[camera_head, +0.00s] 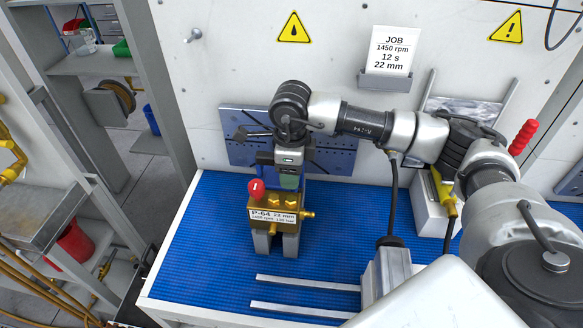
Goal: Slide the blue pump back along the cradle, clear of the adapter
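My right arm comes in from the right, and its gripper (288,168) points down just behind a brass block (272,211). The block has a white label reading P-64 22 mm and a red knob, and stands on grey supports (262,243). A small blue part (289,181), perhaps the blue pump, shows right under the gripper. The fingertips are hidden, so I cannot tell whether they grip it. I cannot make out the adapter or the cradle for certain. My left gripper is not in view.
Two pale parallel rails (305,284) lie on the blue bench mat (204,246) in front. A blue wall panel (336,154) is close behind the gripper. A job card (393,50) reads 1450 rpm, 12 s, 22 mm. The mat's left side is clear.

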